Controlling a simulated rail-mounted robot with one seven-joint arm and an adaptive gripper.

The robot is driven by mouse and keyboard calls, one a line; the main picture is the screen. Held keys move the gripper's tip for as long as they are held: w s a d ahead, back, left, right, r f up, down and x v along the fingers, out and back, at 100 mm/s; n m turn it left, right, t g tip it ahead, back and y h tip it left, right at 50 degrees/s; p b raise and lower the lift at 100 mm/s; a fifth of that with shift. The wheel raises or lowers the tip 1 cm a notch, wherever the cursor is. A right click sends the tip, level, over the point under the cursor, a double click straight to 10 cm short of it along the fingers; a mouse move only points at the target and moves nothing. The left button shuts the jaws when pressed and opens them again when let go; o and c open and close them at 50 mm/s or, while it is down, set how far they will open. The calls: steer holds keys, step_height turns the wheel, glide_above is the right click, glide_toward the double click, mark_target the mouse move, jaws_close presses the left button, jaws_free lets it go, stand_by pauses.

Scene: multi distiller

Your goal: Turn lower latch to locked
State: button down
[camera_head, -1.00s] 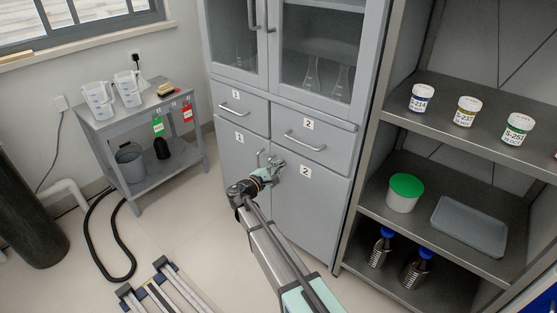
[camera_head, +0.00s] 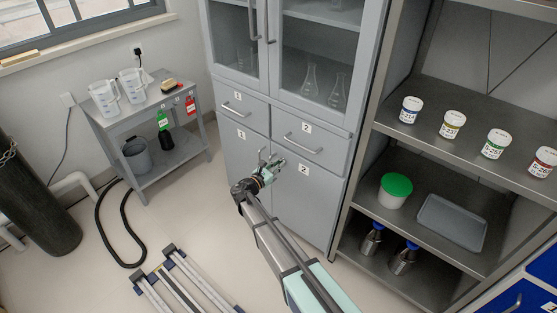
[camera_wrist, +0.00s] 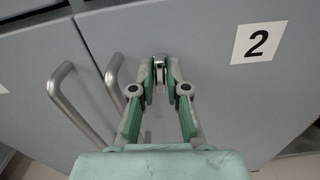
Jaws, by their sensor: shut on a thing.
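The lower latch (camera_wrist: 159,61) is a small metal piece on the grey lower cabinet door, beside the label "2". In the wrist view my gripper (camera_wrist: 160,76) has its two green fingers closed around it from either side. The fingers cover part of the latch, and its exact turn angle is hard to tell. In the head view my gripper (camera_head: 277,164) is at the top left of lower door 2 (camera_head: 300,213), and the latch is too small and covered to make out there.
Two upright bar handles, the left one (camera_wrist: 72,98) and the right one (camera_wrist: 114,88), stand out just left of my fingers. Drawers with handles (camera_head: 303,143) are above. An open shelf (camera_head: 385,205) with jars stands at the right.

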steer(key=shift+n+p, duration=0.45)
steer(key=shift+n, duration=0.05)
steer(key=c, duration=1.2)
jaws_free()
steer(key=shift+c, duration=0.2)
steer(key=v, duration=1.2)
